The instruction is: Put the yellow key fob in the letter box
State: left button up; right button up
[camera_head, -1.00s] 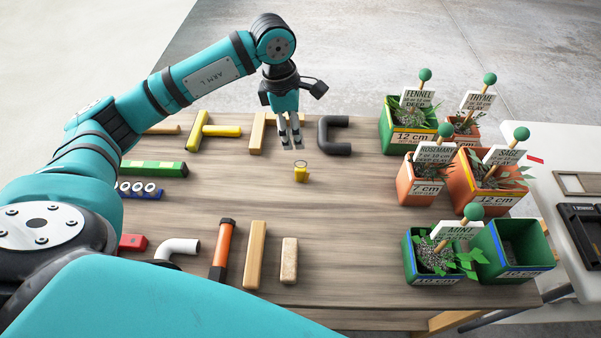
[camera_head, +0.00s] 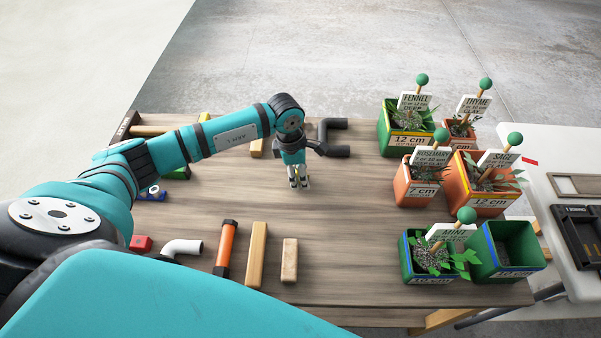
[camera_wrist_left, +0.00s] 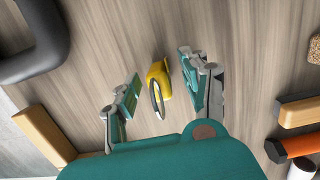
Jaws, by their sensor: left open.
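The yellow key fob (camera_wrist_left: 158,76) with its dark ring lies on the wooden table. In the left wrist view it sits between the two spread fingers of my left gripper (camera_wrist_left: 157,92), with a gap on each side. In the head view my left gripper (camera_head: 300,184) points down over the fob's spot and hides nearly all of it. The gripper is open and holds nothing. My right gripper is not in view. I cannot make out a letter box in these views.
Potted herbs with signs, including the mint pot (camera_head: 430,262), and an empty green pot (camera_head: 508,250) stand on the right. A black pipe (camera_head: 334,137), an orange tube (camera_head: 226,248) and wooden blocks (camera_head: 257,255) lie around. The table's middle right is clear.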

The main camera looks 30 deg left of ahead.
pick_arm(q)
jog(key=shift+f, duration=0.25)
grip_shut()
jog(key=shift+r, duration=0.1)
